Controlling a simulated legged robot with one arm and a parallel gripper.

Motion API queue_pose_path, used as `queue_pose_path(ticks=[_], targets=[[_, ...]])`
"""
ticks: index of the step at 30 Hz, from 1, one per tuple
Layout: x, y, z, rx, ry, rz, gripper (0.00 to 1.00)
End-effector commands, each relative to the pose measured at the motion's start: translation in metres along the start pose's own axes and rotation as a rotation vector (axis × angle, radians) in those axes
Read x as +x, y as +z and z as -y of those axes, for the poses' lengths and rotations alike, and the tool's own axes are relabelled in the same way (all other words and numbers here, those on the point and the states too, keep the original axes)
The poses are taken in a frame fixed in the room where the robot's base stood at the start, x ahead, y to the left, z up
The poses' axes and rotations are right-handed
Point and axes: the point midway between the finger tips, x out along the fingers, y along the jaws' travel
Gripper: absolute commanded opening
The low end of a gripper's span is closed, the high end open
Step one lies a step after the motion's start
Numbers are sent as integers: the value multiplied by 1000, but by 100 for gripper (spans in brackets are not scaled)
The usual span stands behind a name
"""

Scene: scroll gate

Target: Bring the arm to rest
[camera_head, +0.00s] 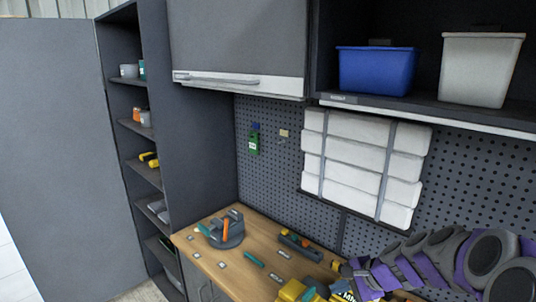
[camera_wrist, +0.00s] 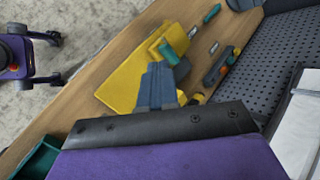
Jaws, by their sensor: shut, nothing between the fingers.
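My arm (camera_head: 440,262), purple and grey, reaches in from the right at the bottom of the head view, low over the workbench. In the wrist view my gripper (camera_wrist: 158,70) shows as grey-blue fingers beyond a dark bolted plate. The fingers are together with nothing between them. They appear over or just beside a yellow case (camera_wrist: 125,88) on the workbench; the picture does not show whether they touch it. In the head view the gripper's fingers cannot be made out clearly among the purple parts and bench items.
The wooden workbench (camera_head: 205,262) holds a round grey tool holder (camera_head: 225,232), a dark tool (camera_head: 299,246) and yellow items (camera_head: 298,291). A pegboard (camera_head: 270,165) stands behind it. Above are a cabinet (camera_head: 238,40), a blue bin (camera_head: 376,70) and a white bin (camera_head: 480,68). Shelves (camera_head: 145,172) stand left.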

Motion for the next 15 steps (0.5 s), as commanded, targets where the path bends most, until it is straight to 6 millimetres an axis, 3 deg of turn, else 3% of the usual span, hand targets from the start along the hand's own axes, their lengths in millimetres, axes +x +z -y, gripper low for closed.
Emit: queue_pose_path(ticks=[1, 3, 6, 9, 15], targets=[[-2, 26, -6, -83, 37, 16, 0], [-5, 58, -21, -197, 100, 41, 0], [-13, 96, -45, -352, 186, 70, 0], [-23, 129, -77, -499, 281, 98, 0], [-50, 172, -146, -759, 470, 136, 0]])
